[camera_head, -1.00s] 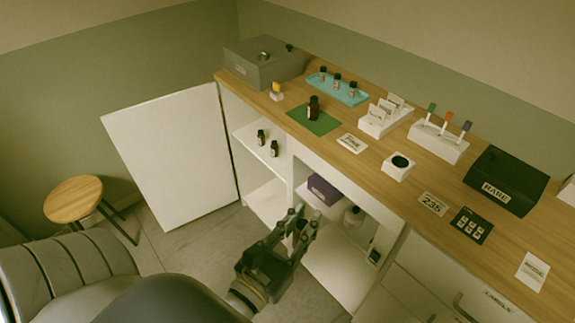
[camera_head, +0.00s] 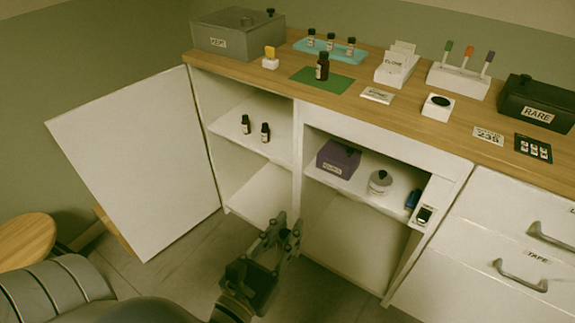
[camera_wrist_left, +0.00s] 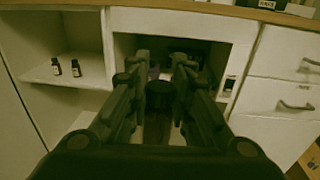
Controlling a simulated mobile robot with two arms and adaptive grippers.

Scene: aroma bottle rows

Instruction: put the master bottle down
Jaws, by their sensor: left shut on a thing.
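My left gripper (camera_head: 287,229) is low in front of the open cabinet, off the counter, with its fingers pointing up and forward. It is shut on a dark bottle, which I take as the master bottle; it shows in the left wrist view (camera_wrist_left: 160,93) as a dark round shape between the fingers (camera_wrist_left: 161,66). The fingers hide most of it, and its label cannot be read. On the counter, a green mat (camera_head: 304,77) bears another dark brown bottle (camera_head: 322,67), upright. My right gripper is not in view.
Two small bottles (camera_head: 265,132) stand on the left shelf. A teal tray (camera_head: 341,54) holds several bottles. The open door (camera_head: 135,160) and stool (camera_head: 25,240) are at left.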

